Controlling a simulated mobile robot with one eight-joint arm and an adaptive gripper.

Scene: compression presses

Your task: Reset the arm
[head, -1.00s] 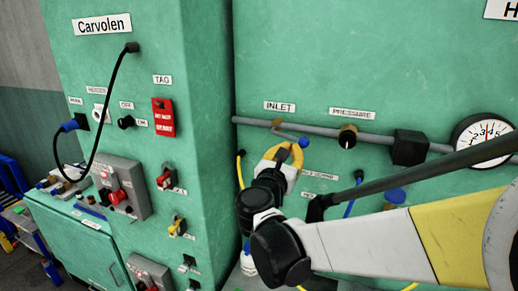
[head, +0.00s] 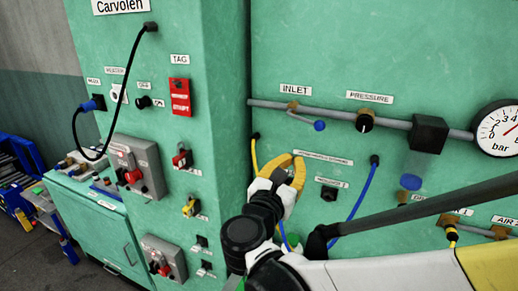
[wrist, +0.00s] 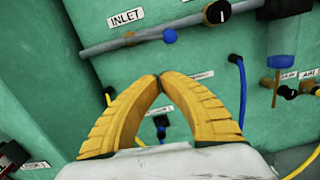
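My gripper (head: 298,163) has yellow ribbed fingers and is in front of the green press panel, below and left of the inlet valve's blue-tipped lever (head: 319,125). In the wrist view the two fingertips (wrist: 159,77) meet, and nothing shows between them. The inlet lever's blue tip (wrist: 170,35) is beyond and above the fingertips there, apart from them. My arm reaches in from the lower right of the head view, with its elbow low in the picture.
A grey pipe (head: 345,115) crosses the panel with a pressure knob (head: 365,122) and gauge (head: 498,128). A blue hose (head: 358,205) and a yellow hose (head: 253,155) hang near my gripper. A control cabinet (head: 155,110) with switches and a red tag (head: 180,97) is at left.

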